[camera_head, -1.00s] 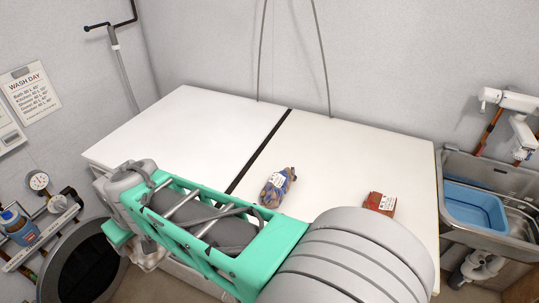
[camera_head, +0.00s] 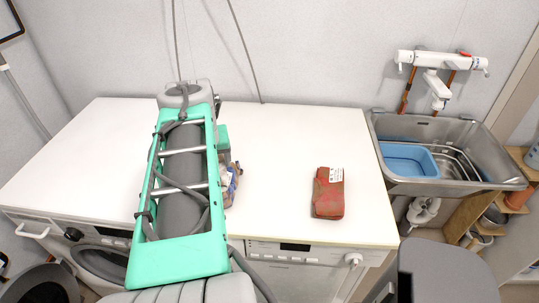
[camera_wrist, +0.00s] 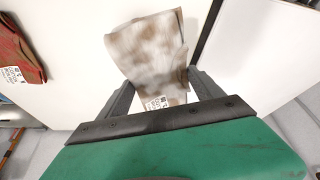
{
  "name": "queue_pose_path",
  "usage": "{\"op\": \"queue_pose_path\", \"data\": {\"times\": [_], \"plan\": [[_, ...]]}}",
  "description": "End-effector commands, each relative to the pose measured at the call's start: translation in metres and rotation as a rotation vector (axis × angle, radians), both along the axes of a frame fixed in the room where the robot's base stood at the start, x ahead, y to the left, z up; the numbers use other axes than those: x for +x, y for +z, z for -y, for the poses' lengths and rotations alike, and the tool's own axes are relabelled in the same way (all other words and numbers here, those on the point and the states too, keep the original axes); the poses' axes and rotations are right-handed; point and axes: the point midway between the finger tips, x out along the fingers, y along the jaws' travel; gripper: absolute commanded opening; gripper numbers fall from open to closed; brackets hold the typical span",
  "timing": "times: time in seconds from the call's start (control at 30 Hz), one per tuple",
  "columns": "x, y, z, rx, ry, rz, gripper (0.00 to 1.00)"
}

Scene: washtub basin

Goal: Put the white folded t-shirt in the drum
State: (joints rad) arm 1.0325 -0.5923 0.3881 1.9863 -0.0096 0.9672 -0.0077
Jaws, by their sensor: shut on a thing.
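The white folded t-shirt (camera_wrist: 150,48), with brown stains and a printed tag, is between my gripper's fingers in the wrist view. My gripper (camera_wrist: 162,84) is shut on it, above the white top of the machines. My arm covers part of that front, and the inside of the drum is not clear.
A folded red cloth (camera_head: 328,193) with a tag lies on the white top (camera_head: 275,150). A metal sink (camera_head: 480,145) with a blue tub (camera_head: 408,159) stands at right. The left part of the top is clear.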

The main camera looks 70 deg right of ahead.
Motion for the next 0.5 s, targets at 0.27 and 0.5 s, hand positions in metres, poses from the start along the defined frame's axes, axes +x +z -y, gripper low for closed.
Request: {"op": "queue_pose_path", "data": {"times": [0.27,0.5], "plan": [[-0.110,0.019,0.043,-0.003,-0.306,0.000,0.30],[-0.122,0.011,0.069,0.005,-0.338,-0.003,0.30]]}}
